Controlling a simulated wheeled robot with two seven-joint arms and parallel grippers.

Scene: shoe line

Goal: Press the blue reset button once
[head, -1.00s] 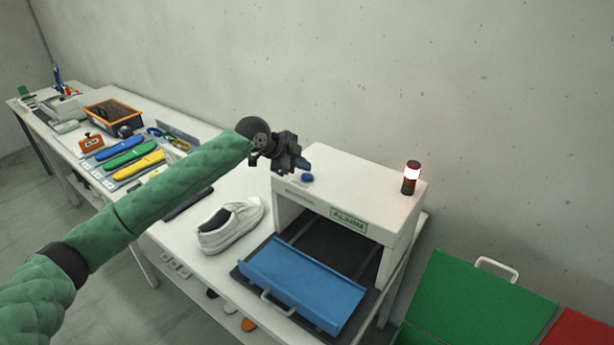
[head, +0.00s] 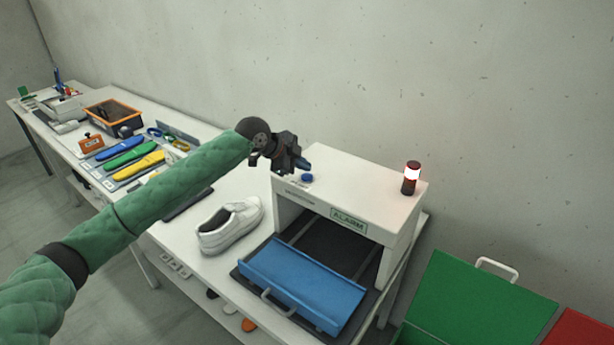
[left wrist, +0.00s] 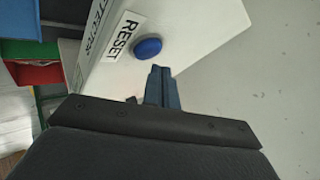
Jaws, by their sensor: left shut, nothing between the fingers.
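The blue reset button (head: 307,178) is a small round dome on top of the white detector housing (head: 350,185), near its left end. In the left wrist view the button (left wrist: 147,47) sits beside a printed RESET label (left wrist: 121,36). My left gripper (head: 305,165) is at the housing's left end, just above and behind the button. Its blue fingers (left wrist: 161,86) are shut with nothing between them. In the left wrist view the fingertips are close to the button but look apart from it. The exact height gap cannot be told. My right gripper is not in view.
A blue tray (head: 302,285) lies at the housing's opening. A white shoe (head: 230,226) stands left of it. Green (head: 470,300) and red (head: 590,325) bins are at right.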

